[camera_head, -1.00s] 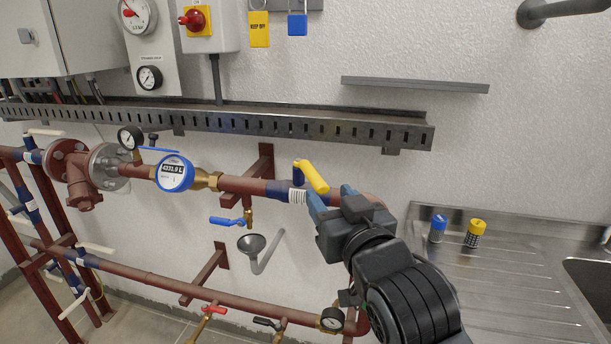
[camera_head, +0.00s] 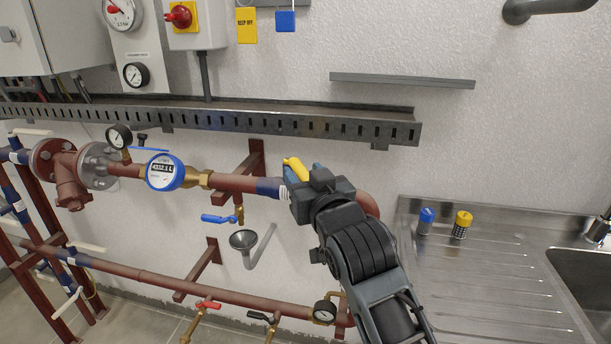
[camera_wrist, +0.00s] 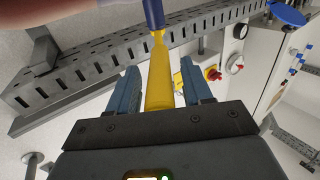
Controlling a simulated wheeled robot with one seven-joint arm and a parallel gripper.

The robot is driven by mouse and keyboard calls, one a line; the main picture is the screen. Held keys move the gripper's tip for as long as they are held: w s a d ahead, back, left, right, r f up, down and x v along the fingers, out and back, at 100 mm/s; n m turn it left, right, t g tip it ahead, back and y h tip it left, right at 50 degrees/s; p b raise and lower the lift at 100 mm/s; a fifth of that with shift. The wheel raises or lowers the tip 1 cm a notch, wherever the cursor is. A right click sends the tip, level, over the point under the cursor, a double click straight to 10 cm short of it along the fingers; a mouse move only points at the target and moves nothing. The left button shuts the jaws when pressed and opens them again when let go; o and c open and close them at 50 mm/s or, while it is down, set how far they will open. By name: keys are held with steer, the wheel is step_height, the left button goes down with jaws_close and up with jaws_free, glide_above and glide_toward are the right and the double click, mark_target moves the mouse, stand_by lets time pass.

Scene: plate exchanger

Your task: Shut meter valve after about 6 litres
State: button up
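The blue-ringed water meter (camera_head: 164,172) sits in the red-brown pipe (camera_head: 232,183); its display seems to read about 4232.1 L, though the digits are small. To its right is the valve with the yellow lever (camera_head: 294,168), mostly covered by my gripper in the head view. In the wrist view the yellow lever (camera_wrist: 160,75) runs from its blue stem (camera_wrist: 153,14) down between my blue fingertips. My gripper (camera_wrist: 160,88) is open around the lever, with a gap showing on each side. My gripper also shows in the head view (camera_head: 296,182).
A slotted metal cable tray (camera_head: 210,117) runs above the pipe. Below are a blue-handled tap (camera_head: 217,218), a funnel (camera_head: 243,239) and a lower pipe with red and black levers. A steel sink counter (camera_head: 480,270) with blue and yellow capped containers stands at right.

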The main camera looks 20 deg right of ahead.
jaws_close()
steer(key=shift+a, duration=0.15)
stand_by(0.4)
steer(key=w+a+m+g+h+b, duration=0.2)
steer(key=a+m+h+b, duration=0.3)
steer(key=h+b, duration=0.4)
steer(key=shift+a+m+g+h+b, duration=0.35)
steer(key=shift+m+g+b, duration=0.45)
steer(key=shift+b, duration=1.3)
steer(key=shift+w, duration=0.1)
steer(key=shift+o, duration=0.5)
jaws_free()
